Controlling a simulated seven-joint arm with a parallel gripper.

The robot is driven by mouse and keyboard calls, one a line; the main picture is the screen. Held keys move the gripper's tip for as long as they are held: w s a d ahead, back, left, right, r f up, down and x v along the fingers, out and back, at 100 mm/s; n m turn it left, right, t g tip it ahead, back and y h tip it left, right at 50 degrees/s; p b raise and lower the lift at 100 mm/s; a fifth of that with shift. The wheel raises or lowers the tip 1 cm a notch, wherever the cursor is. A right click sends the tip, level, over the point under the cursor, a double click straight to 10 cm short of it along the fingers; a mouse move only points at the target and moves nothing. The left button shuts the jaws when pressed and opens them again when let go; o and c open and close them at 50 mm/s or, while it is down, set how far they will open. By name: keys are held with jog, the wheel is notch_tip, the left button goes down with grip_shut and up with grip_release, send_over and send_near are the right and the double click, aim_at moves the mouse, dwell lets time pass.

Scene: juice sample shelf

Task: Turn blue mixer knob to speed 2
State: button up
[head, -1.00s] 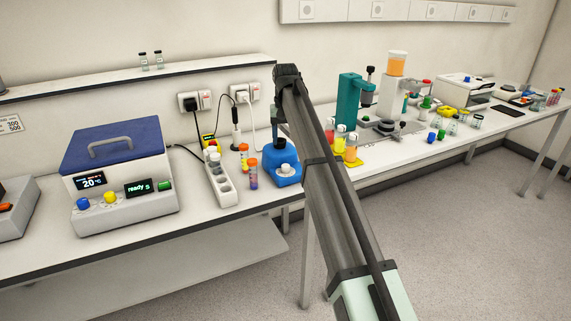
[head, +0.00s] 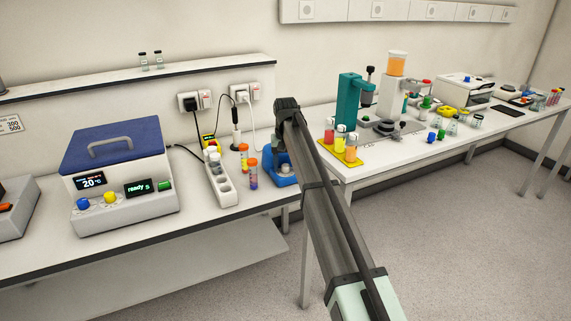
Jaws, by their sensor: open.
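The blue mixer (head: 284,181) stands near the right end of the left bench. My arm hides much of it, and its knob cannot be made out. My arm comes up from the lower right and ends just above and in front of the mixer. My gripper (head: 279,140) hangs down over the mixer's top, small and dark. It is open, with nothing seen in it. Whether it touches the mixer or the knob cannot be told from this view.
A grey box device with a blue lid (head: 112,150) is farther left. A yellow rack (head: 351,160) of coloured bottles stands right of my arm on the other bench.

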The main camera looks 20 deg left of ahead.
jog(key=c, duration=1)
jog(key=shift+m, duration=1.7)
jog(key=shift+c, duration=0.2)
jog(key=o, duration=1)
jog(key=shift+o, duration=0.2)
